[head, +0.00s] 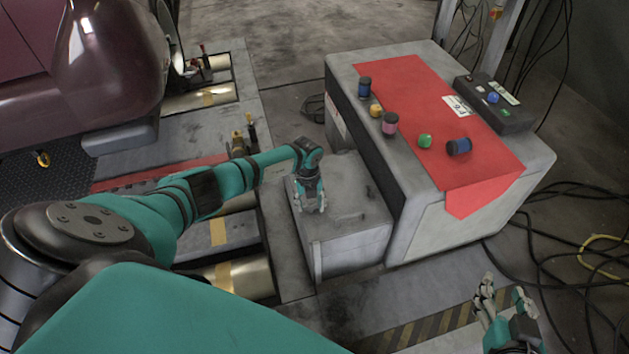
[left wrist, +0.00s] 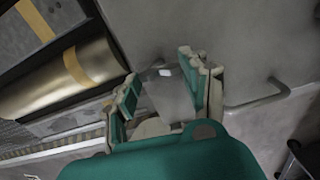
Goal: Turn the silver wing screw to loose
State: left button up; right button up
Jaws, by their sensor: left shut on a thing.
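My left gripper (head: 311,207) reaches down to the top of the low grey metal box, near its left edge. In the left wrist view its two fingers (left wrist: 163,88) close around a pale silver-grey piece, the silver wing screw (left wrist: 165,95). The fingers cover much of the screw, and its angle is hard to make out. In the head view the screw is hidden by the gripper. My right gripper (head: 503,293) is at the bottom right with its fingers apart and nothing between them, away from the box.
The low grey box (head: 350,222) stands against a larger grey cabinet (head: 455,228) with a red mat (head: 468,178) carrying several small coloured objects. Gold rollers (head: 240,276) lie left of the box. A bent handle (left wrist: 262,100) is beside the fingers. Cables cover the floor at right.

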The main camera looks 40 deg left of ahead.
aim_at(309, 206)
pick_arm(q)
jog(key=shift+a, duration=0.15)
jog(key=o, duration=1.2)
jog(key=shift+s, duration=0.1)
jog(key=shift+c, duration=0.2)
jog(key=shift+r, duration=0.15)
notch_tip(309, 206, up, 12)
jog(key=shift+s, duration=0.1)
